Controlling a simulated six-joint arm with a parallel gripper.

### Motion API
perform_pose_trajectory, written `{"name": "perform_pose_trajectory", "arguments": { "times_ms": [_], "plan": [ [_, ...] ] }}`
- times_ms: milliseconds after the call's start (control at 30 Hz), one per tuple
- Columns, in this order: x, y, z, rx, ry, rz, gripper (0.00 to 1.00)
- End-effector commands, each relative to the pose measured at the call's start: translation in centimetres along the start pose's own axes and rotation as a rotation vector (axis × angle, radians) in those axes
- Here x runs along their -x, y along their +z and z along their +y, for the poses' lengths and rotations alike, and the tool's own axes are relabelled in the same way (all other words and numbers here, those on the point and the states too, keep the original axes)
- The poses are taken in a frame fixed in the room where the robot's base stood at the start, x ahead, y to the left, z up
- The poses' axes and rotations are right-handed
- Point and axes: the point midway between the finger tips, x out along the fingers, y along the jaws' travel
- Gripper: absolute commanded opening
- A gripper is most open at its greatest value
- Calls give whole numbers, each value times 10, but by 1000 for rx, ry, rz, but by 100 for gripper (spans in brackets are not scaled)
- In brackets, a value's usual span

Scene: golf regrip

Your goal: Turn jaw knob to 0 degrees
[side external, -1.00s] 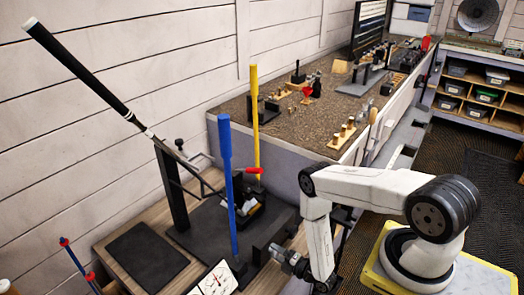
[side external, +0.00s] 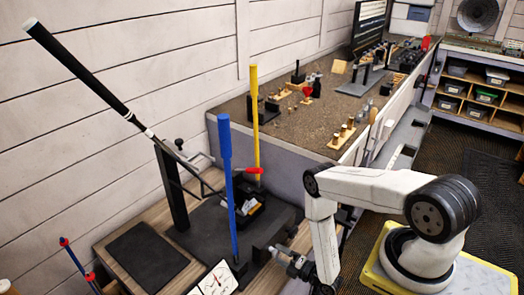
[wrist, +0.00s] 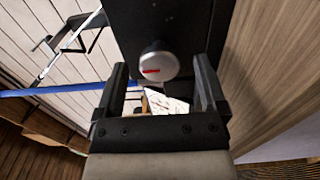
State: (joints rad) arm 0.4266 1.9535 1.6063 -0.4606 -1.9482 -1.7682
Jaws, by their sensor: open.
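The jaw knob (wrist: 158,63) is a round silver knob on the face of a black block (wrist: 188,22) in the wrist view. A red mark on its face points left and is close to level. My gripper (wrist: 162,68) is open, with one finger left of the knob and one right of it, both apart from it. In the side external view my gripper (side external: 277,252) is at the front right end of the dark vise base (side external: 205,237).
A blue shaft (side external: 229,185) and a yellow shaft (side external: 255,120) stand upright close by. A club with a black grip (side external: 75,75) leans over the bench. A white dial gauge (side external: 216,282) is at the front. The black mat (side external: 146,256) is bare.

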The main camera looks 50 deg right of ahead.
Motion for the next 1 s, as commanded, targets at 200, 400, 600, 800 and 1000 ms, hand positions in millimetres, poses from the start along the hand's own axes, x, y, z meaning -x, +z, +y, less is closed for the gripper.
{"name": "perform_pose_trajectory", "arguments": {
  "times_ms": [200,400,600,800,1000],
  "plan": [
    [27,1,-1,-2,-3,-4,91],
    [45,1,0,-2,-3,-3,91],
    [56,0,0,-1,-2,-2,91],
    [59,0,0,-1,-1,-2,91],
    [59,0,0,-1,-1,-1,91]
  ]
}}
